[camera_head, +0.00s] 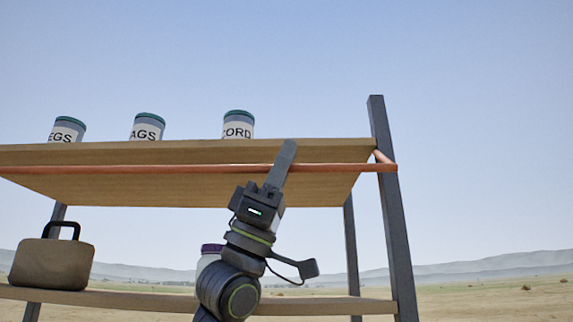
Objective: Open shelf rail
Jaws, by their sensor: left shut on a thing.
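An orange-red rail (130,169) runs along the front edge of the upper shelf (60,154). Its right end meets the dark right post (388,190), with a short orange piece (383,157) angling back there. My left gripper (287,150) reaches up from below, in front of the shelf. It is shut on the rail, right of the shelf's middle. The finger seen in front crosses the rail and hides a short stretch of it; the other finger is hidden. My right gripper is not in view.
Three teal-lidded cans stand on the upper shelf, labelled in part EGS (66,131), AGS (147,128) and CORD (238,126). A tan bag (52,263) and a purple-lidded jar (208,257), partly hidden by my arm, are on the lower shelf (130,298). Open desert lies behind.

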